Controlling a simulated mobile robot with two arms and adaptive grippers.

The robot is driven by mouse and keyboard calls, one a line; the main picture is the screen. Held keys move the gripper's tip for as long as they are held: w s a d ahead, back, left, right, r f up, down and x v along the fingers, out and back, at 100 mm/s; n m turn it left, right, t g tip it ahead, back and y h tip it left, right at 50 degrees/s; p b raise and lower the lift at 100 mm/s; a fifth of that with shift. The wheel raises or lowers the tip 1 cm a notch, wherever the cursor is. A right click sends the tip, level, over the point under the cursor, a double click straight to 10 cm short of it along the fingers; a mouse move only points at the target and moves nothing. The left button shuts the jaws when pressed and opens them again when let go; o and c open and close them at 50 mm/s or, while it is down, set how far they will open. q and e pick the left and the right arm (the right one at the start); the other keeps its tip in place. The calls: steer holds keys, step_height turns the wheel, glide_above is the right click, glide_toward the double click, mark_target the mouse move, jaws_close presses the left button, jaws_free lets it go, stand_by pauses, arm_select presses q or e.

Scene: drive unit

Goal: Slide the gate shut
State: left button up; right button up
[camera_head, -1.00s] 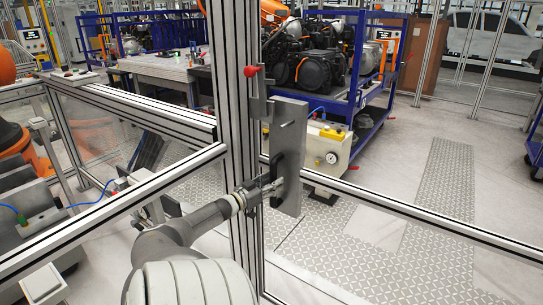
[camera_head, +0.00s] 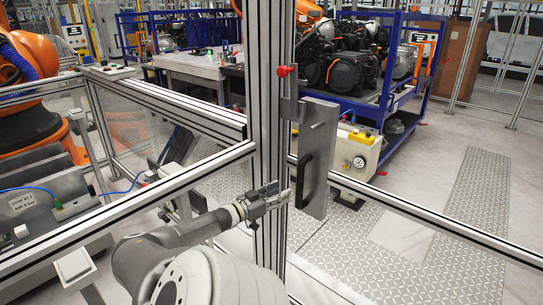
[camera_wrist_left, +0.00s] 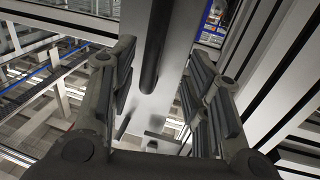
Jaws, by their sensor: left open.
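The gate shows in the head view as a metal-framed section with a grey handle plate (camera_head: 320,150) standing just right of a thick aluminium post (camera_head: 268,120). A black bar handle (camera_head: 304,180) is on the plate's left side. My left gripper (camera_head: 287,195) is open, just left of and slightly below the handle, in front of the post. In the left wrist view the handle (camera_wrist_left: 156,45) lies ahead between the open left fingers (camera_wrist_left: 155,85), with no visible contact. My right gripper is not in view.
A red-knobbed latch piece (camera_head: 286,72) is fixed to the post above the handle. Rails (camera_head: 430,225) run left and right of the post. Behind are a blue rack (camera_head: 375,100) with drive units, an air unit with gauge (camera_head: 357,160), and open floor on the right.

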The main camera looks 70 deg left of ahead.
arm_select(q)
steer(key=shift+v, duration=1.35)
steer(key=s+d+f+g, duration=0.3)
steer(key=s+d+f, duration=0.15)
steer(key=f, duration=0.75)
steer(key=s+d+f+g+h, duration=0.1)
steer(key=s+d+f+g, duration=0.4)
steer(key=f, duration=0.6)
steer(key=s+d+f+g, duration=0.1)
steer(key=s+d+f, duration=0.35)
steer(key=f, duration=0.75)
steer(key=s+d+f+m+g+h, duration=0.1)
steer(key=d+f, duration=0.5)
steer(key=d, duration=0.7)
steer(key=s+d+f+m+g+h, duration=0.2)
steer(key=d+f, duration=0.4)
steer(key=d, duration=0.6)
steer(key=s+d+f+m+g+h, duration=0.2)
steer(key=d+f, duration=0.4)
steer(key=d, duration=0.7)
steer(key=shift+s+d+m+g, duration=0.3)
steer(key=shift+s+m+g, duration=0.25)
steer(key=shift+m+g, duration=0.35)
